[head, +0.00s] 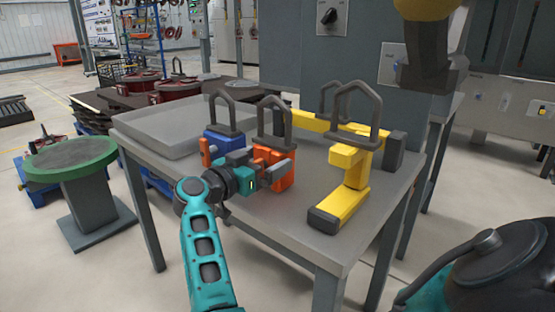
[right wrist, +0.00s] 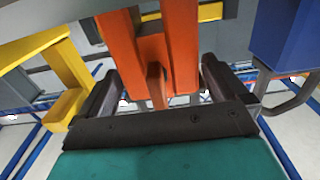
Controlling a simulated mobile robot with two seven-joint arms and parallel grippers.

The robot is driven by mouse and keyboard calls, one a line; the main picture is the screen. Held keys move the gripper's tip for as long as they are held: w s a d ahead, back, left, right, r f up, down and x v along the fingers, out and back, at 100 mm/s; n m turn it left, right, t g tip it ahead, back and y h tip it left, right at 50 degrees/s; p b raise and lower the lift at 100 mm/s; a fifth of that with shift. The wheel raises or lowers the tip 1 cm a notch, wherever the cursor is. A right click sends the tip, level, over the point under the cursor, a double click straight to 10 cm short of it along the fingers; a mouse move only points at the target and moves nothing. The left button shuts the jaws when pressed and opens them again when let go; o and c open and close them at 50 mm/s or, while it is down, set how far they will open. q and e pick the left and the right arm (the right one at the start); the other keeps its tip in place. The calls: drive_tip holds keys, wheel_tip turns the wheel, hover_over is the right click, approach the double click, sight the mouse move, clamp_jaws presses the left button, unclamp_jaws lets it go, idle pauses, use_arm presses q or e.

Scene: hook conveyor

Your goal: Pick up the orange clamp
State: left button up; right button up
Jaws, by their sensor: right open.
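The orange clamp (head: 285,179) stands on the grey table in the head view, with a dark loop handle (head: 274,121) on top. It fills the middle of the right wrist view (right wrist: 180,45). My right gripper (head: 264,168) is at its near side, partly covering its lower body. In the right wrist view my right gripper's (right wrist: 158,85) jaws are open, one on each side of the orange part, with small gaps visible. Whether a finger touches it I cannot tell. My left gripper is not in view.
A blue clamp (head: 222,147) stands close left of the orange one, and a yellow clamp (head: 345,192) stands to the right. Another yellow piece (head: 310,122) lies behind. A flat grey tray (head: 165,128) is on the table's left. The table's front edge (head: 290,250) is bare.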

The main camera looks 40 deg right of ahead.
drive_tip(key=c, duration=1.8)
drive_tip(key=shift+r, duration=0.2)
clamp_jaws()
